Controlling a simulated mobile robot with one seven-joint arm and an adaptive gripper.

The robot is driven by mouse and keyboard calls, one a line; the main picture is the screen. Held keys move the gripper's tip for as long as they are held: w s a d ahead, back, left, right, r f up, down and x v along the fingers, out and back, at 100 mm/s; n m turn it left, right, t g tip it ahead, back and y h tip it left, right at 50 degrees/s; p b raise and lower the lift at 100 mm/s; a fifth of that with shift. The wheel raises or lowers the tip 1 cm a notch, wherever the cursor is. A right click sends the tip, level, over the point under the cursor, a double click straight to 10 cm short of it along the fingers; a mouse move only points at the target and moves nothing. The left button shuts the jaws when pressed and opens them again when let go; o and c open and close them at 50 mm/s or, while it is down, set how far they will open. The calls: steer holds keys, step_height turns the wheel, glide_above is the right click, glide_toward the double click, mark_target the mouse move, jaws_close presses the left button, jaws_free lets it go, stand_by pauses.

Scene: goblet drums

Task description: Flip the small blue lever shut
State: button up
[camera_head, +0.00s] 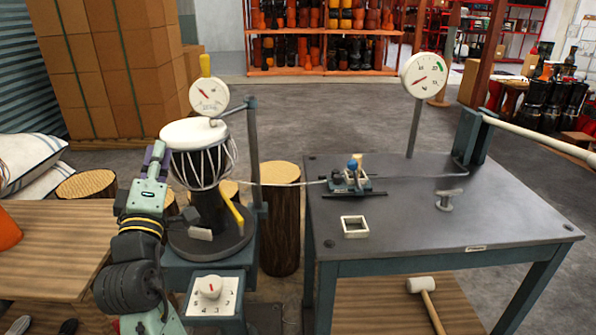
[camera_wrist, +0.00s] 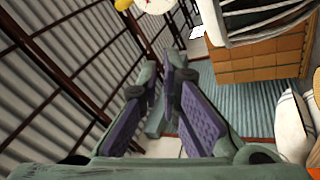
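The small blue lever (camera_head: 354,164) shows as a blue knob standing up on a small dark and pale clamp fixture (camera_head: 345,181) on the grey metal table. A thin cord runs through the fixture. The lever's exact angle is too small to tell. My gripper (camera_head: 155,160) is far to the left of the lever, close beside the white-headed goblet drum (camera_head: 200,160). In the wrist view my gripper (camera_wrist: 160,65) has two purple-padded fingers with a gap between them and nothing held. The lever is not in the wrist view.
The grey table (camera_head: 420,215) also bears a square pale frame (camera_head: 355,227), a small metal cleat (camera_head: 447,200) and a dial on a post (camera_head: 424,75). A long pale bar (camera_head: 540,135) extends from the table's right back corner. A numbered knob box (camera_head: 212,295) stands below the drum.

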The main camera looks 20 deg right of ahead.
mark_target(355, 176)
steer(key=d+f+g+h, duration=0.1)
steer(key=d+f+h, duration=0.1)
steer(key=d, duration=0.2)
steer(key=d+f+m+g+h, duration=0.1)
steer(key=d+f+g+h, duration=0.1)
steer(key=d, duration=0.3)
steer(key=d+f+g+h, duration=0.1)
steer(key=d+f+h, duration=0.1)
steer(key=d, duration=0.2)
steer(key=shift+w+d+f+g, duration=0.2)
steer(key=shift+d+f+g, duration=0.1)
steer(key=shift+g, duration=0.1)
jaws_close()
steer(key=s+d+f+g+h, duration=0.2)
steer(key=d+g, duration=0.1)
steer(key=d, duration=0.2)
steer(key=s+d+f+m+g+h, duration=0.1)
steer(key=s+d+f+g, duration=0.1)
steer(key=d, duration=0.4)
steer(key=shift+d+f+g+h+b, duration=0.2)
steer(key=shift+f+g+h+b, duration=0.25)
steer(key=shift+f, duration=0.3)
steer(key=shift+d, duration=0.1)
